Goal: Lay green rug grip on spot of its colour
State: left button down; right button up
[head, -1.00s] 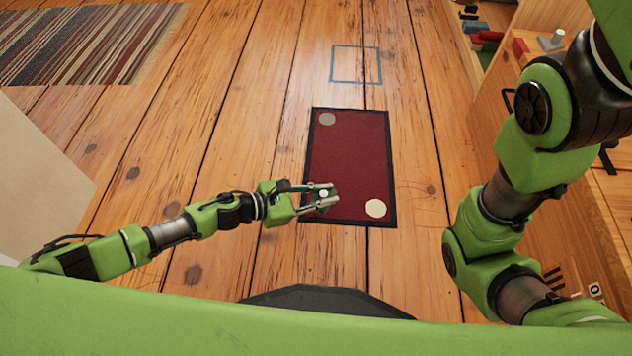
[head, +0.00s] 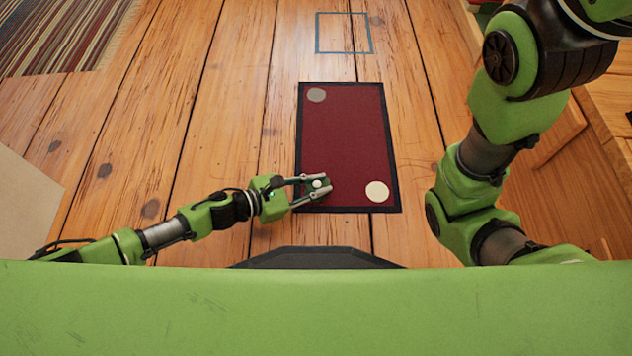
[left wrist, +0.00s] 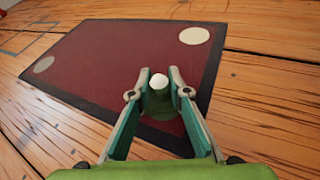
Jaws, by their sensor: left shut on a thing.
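The green rug grip (head: 322,191) is a small dark green piece with a white knob on top. It also shows in the left wrist view (left wrist: 161,103). My left gripper (head: 316,188) is shut on it, a finger on each side, over the near left corner of the dark red rug (head: 345,140). I cannot tell whether the grip touches the rug. The rug has a black border, a grey spot (head: 316,95) at its far left corner and a cream spot (head: 377,191) at its near right corner. No green spot shows. My right arm is at the right; its gripper is out of view.
A blue-grey square outline (head: 343,33) is on the plank floor beyond the rug. A striped rug (head: 55,35) lies at the far left. A beige surface (head: 25,205) is at the left edge. Wooden furniture (head: 600,150) stands at the right. Floor beside the red rug is clear.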

pick_arm(q)
jog(key=shift+f, duration=0.3)
jog(key=c, duration=1.9)
grip_release()
jog(key=shift+r, duration=0.1)
jog(key=shift+r, duration=0.3)
jog(key=p+v, duration=0.5)
jog(key=v, duration=0.6)
jog(key=shift+f, duration=0.1)
jog(key=shift+s+a, duration=0.2)
jog(key=shift+a, duration=0.2)
jog(key=shift+r, duration=0.2)
